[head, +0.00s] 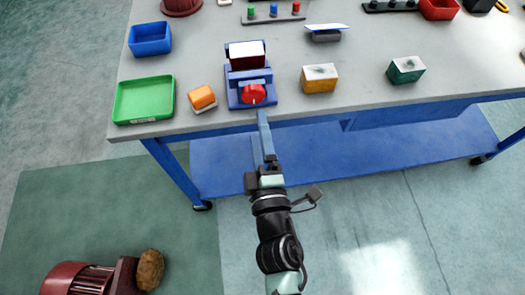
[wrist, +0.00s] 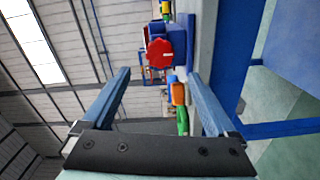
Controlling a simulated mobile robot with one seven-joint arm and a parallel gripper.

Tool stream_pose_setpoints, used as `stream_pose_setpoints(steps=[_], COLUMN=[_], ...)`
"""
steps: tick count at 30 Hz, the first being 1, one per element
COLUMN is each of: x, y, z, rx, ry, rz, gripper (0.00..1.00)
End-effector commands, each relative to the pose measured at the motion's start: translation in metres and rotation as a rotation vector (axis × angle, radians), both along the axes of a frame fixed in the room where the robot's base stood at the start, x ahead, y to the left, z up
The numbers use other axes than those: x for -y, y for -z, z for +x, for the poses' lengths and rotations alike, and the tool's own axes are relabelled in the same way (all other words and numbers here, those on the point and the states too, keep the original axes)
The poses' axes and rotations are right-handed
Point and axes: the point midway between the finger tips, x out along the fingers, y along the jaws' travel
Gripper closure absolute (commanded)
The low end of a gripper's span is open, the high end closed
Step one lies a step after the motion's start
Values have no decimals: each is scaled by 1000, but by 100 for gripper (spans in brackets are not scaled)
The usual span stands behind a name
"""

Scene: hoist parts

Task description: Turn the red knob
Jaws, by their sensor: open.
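The red knob (head: 253,94) sits on the front of a blue device (head: 236,82) near the front edge of the workbench. In the wrist view the red knob (wrist: 159,53) faces me, ahead and near the line between the fingers. My gripper (head: 263,130) is in front of the bench edge, a little short of the knob. Its two blue fingers are spread wide and empty in the wrist view (wrist: 158,82). The gripper looks apart from the knob. Only one finger shows clearly in the head view.
On the workbench (head: 215,60), an orange block (head: 202,98) and green tray (head: 117,103) lie left of the device. A yellow-orange box (head: 320,85) and a green box (head: 405,75) stand to its right. A blue bin (head: 150,46) is behind. A blue lower shelf (head: 350,150) runs under the bench.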

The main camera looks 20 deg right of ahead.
Motion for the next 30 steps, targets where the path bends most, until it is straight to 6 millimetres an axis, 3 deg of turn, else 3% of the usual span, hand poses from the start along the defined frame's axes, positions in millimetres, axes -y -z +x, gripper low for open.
stream_pose_setpoints(steps=[3, 10, 30], x=[-5, -11, -13], y=[3, 1, 0], z=[-20, -41, -45], rx=[-2, -1, 0], ry=[2, 1, 0], rz=[1, 1, 0], gripper=[7, 7, 7])
